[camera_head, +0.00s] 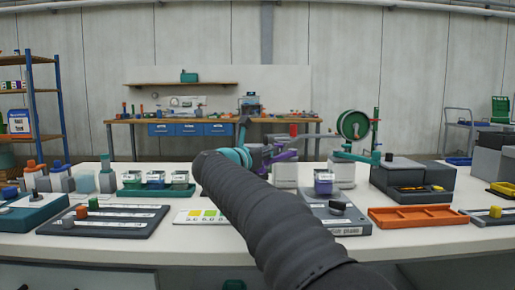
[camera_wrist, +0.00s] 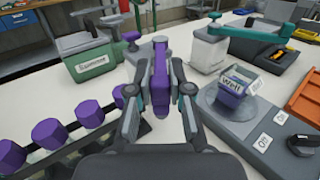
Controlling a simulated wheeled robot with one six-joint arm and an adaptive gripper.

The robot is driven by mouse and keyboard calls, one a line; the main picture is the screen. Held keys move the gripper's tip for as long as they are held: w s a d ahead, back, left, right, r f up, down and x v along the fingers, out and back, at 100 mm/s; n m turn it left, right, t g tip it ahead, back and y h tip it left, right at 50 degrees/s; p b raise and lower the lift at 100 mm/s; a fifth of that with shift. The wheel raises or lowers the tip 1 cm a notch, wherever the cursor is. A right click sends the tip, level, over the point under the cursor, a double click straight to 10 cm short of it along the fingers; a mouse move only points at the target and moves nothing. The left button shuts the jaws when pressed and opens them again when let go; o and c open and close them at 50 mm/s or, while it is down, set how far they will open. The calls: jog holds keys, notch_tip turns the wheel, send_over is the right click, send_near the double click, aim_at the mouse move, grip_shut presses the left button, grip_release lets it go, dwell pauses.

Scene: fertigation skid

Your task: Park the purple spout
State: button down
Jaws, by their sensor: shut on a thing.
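The purple spout (camera_wrist: 160,78) stands between the two fingers of my gripper (camera_wrist: 159,94) in the wrist view. My gripper is shut on it. In the head view, the purple spout (camera_head: 287,155) shows in part behind my gripper (camera_head: 262,152), above a pale block (camera_head: 285,176). My arm and gripper hide much of it there. Its lower joint and outlet cannot be made out.
A teal spout (camera_wrist: 252,33) reaches over a pale block at right. A purple cup marked "Well" (camera_wrist: 238,82) sits on a grey panel with a black knob (camera_wrist: 303,145). Purple knobs (camera_wrist: 48,133) line the left. A green labelled box (camera_wrist: 88,62) stands at back left.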

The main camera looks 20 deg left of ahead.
dwell(0.4)
jog(key=c, duration=1)
grip_release()
jog(key=shift+a, duration=0.1)
jog(key=shift+c, duration=0.2)
jog(key=v, duration=1.2)
jog(key=shift+w, duration=0.1)
